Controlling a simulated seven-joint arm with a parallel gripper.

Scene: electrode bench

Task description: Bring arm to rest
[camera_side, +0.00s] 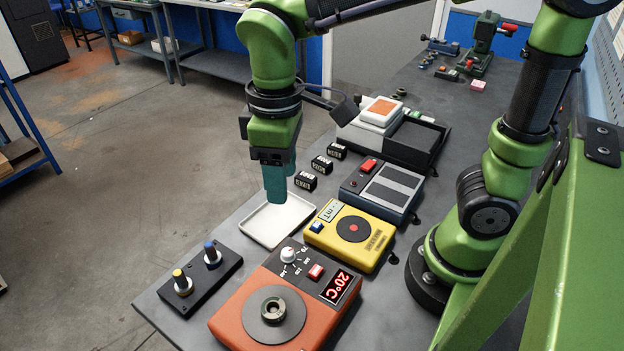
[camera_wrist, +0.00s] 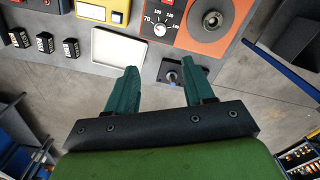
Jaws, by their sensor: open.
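My gripper (camera_side: 277,187) hangs from the green arm, fingers down, above the white tray (camera_side: 256,238) near the bench's left edge. In the wrist view my gripper (camera_wrist: 160,92) shows two teal fingers spread wide apart with nothing between them. The white tray also shows in the wrist view (camera_wrist: 119,62), beyond the left finger. From the side the fingers overlap, and they hide part of the tray's back edge. I cannot tell the exact height of the fingertips above the bench.
An orange hotplate (camera_side: 238,303) reading 20°C, a yellow device (camera_side: 374,220), a dark grey device (camera_side: 350,185) and a white instrument (camera_side: 372,112) line the bench. Two-knob block (camera_side: 190,287) sits front left. Several small black blocks (camera_side: 306,181) stand by the tray.

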